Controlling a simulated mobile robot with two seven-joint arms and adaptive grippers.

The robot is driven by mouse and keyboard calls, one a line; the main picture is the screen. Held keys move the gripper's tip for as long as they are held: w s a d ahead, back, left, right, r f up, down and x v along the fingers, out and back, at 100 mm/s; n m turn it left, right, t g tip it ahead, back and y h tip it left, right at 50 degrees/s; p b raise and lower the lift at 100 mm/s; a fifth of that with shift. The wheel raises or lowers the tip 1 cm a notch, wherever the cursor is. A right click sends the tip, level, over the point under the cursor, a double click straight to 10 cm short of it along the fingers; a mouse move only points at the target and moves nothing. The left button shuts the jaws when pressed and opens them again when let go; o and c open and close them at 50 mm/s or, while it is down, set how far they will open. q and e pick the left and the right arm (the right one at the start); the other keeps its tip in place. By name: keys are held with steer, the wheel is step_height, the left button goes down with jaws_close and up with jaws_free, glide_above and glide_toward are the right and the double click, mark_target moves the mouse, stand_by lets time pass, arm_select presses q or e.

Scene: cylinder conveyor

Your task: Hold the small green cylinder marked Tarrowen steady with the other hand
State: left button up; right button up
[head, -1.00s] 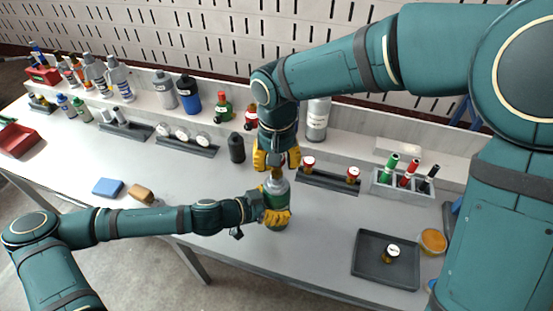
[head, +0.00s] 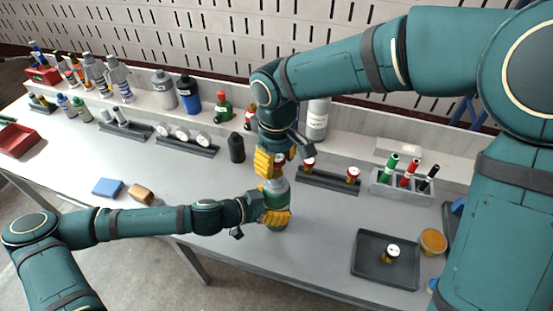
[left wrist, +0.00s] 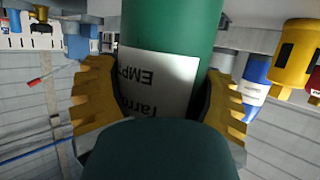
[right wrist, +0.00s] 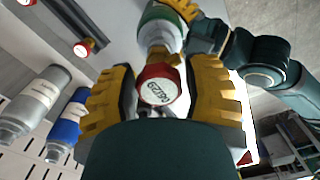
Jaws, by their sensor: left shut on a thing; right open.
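The green cylinder (head: 277,193) stands upright on the bench, with a pale grey shoulder. In the left wrist view its white label reads upside down "Tarr…" and "EMP…", partly hidden (left wrist: 160,85). My left gripper (head: 275,216) is shut around its body; the fingers show on both sides in the left wrist view (left wrist: 160,110). My right gripper (head: 270,163) is just above the cylinder, open. In the right wrist view a red cap with a white lettered face (right wrist: 157,91) sits between its fingers, in line with the brass neck (right wrist: 160,55) above the cylinder.
A dark rack (head: 330,181) with red-capped pieces stands right of the cylinder. A black bottle (head: 237,148) stands to its left behind. A dark tray (head: 370,272) with a small jar lies at front right. The bench in front of the cylinder is clear.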

steer(key=shift+n, duration=0.3)
steer(key=n, duration=0.6)
steer(key=shift+f, duration=0.1)
stand_by(0.3)
steer(key=shift+f, duration=1.2)
jaws_close()
